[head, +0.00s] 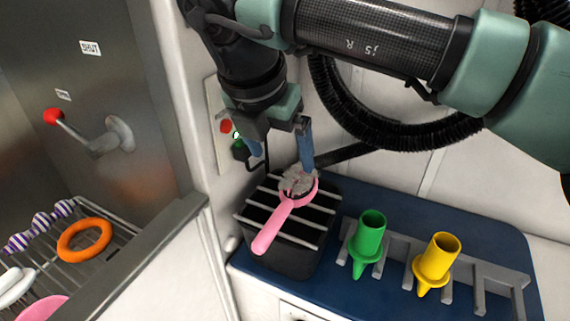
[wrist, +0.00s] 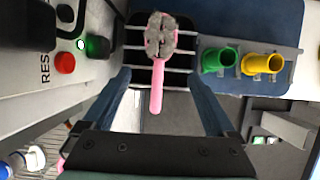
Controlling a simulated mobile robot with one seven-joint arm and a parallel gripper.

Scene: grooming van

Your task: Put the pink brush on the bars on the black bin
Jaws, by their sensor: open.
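The pink brush (head: 273,226) lies across the metal bars (head: 318,205) on top of the black bin (head: 291,261). Its head is covered with grey fur and its handle points toward the front left in the head view. The brush (wrist: 157,92) also shows in the wrist view, lying on the bars (wrist: 181,69) with its handle toward my gripper. My gripper (head: 281,160) is open just above the brush head, its two blue fingers apart. In the wrist view the fingers of my gripper (wrist: 163,98) stand to either side of the brush with clear gaps; they do not hold it.
A green cup (head: 368,238) and a yellow cup (head: 437,258) sit in a grey slotted rack (head: 398,250) right of the bin. A wall panel with red and green buttons (head: 226,126) is close behind my gripper. At left, an orange ring (head: 84,240) lies on a wire rack.

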